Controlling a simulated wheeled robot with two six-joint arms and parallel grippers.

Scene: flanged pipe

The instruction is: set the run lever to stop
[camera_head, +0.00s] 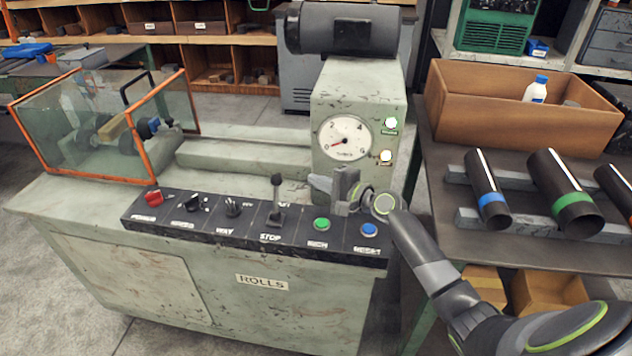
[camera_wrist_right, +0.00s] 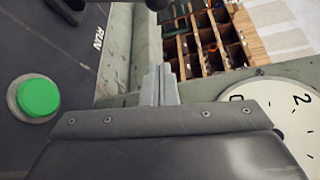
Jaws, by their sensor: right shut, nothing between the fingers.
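The run lever (camera_head: 277,192) is a dark stick with a round black knob, standing up from a slot on the black control panel. A STOP label lies at its near side, and a RUN label (camera_wrist_right: 98,38) shows in the wrist view. I cannot tell exactly how far it leans. My right gripper (camera_head: 316,182) is above the panel, to the right of the lever and apart from it. Its fingers (camera_wrist_right: 160,78) are shut and empty. A dark part at the top edge of the wrist view may be the lever's knob. My left gripper is out of view.
The panel also carries a red switch (camera_head: 153,198), a black knob (camera_head: 233,206), a green button (camera_head: 321,224) and a blue button (camera_head: 369,229). A gauge housing (camera_head: 330,100) rises behind my gripper. An orange-framed guard (camera_head: 190,100) stands at left; a pipe bench is at right.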

